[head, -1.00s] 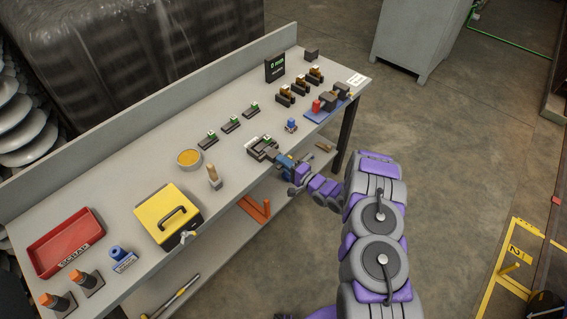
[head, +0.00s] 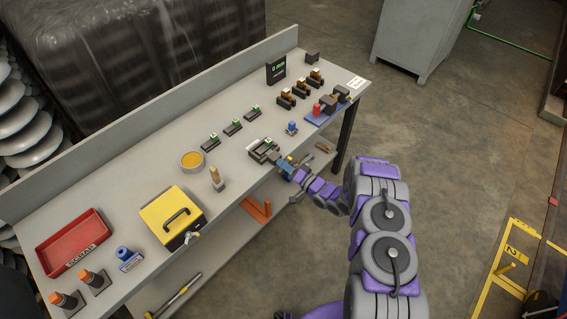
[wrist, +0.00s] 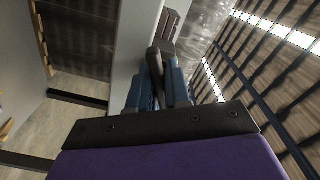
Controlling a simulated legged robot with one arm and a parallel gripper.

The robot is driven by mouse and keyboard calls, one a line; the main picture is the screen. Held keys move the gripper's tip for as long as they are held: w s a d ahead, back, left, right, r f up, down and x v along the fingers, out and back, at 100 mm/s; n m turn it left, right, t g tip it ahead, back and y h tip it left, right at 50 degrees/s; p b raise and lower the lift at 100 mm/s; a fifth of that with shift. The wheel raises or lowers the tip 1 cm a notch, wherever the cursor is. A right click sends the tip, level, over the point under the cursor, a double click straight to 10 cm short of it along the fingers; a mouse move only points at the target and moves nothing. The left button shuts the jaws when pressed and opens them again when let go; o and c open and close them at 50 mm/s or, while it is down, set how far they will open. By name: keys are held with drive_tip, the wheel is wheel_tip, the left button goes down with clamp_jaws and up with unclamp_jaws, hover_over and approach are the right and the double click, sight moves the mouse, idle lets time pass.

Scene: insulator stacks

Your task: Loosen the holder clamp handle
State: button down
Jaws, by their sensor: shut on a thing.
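The holder (head: 258,154), a small dark fixture with a green-topped part in it, stands at the front edge of the grey bench. My gripper (head: 283,165) is at its front right side. In the wrist view, my gripper's blue fingers (wrist: 158,88) are shut on a dark, slim handle (wrist: 154,62), which sticks up between them. The holder's dark body (wrist: 172,25) shows beyond it. In the head view the handle is mostly hidden by the gripper.
A blue-topped piece (head: 292,128) stands right of the holder. Several green-topped holders (head: 233,127) line the bench (head: 120,185) behind. A brush-like tool (head: 216,180), a yellow box (head: 172,214) and a red scrap tray (head: 73,243) are left. Open floor lies right.

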drive_tip(key=n, duration=0.3)
drive_tip(key=n+p, duration=0.1)
drive_tip(key=n, duration=0.2)
drive_tip(key=shift+d+f+p, duration=0.1)
drive_tip(key=shift+d+p, duration=0.1)
drive_tip(key=shift+p, duration=0.1)
drive_tip(key=n, duration=0.6)
drive_tip(key=shift+w+n, duration=0.1)
drive_tip(key=shift+n, duration=0.3)
drive_tip(key=c, duration=1.2)
unclamp_jaws()
drive_tip(key=shift+o, duration=0.2)
drive_tip(key=p+v, duration=0.1)
drive_tip(key=v, duration=1.6)
drive_tip(key=shift+d, duration=0.15)
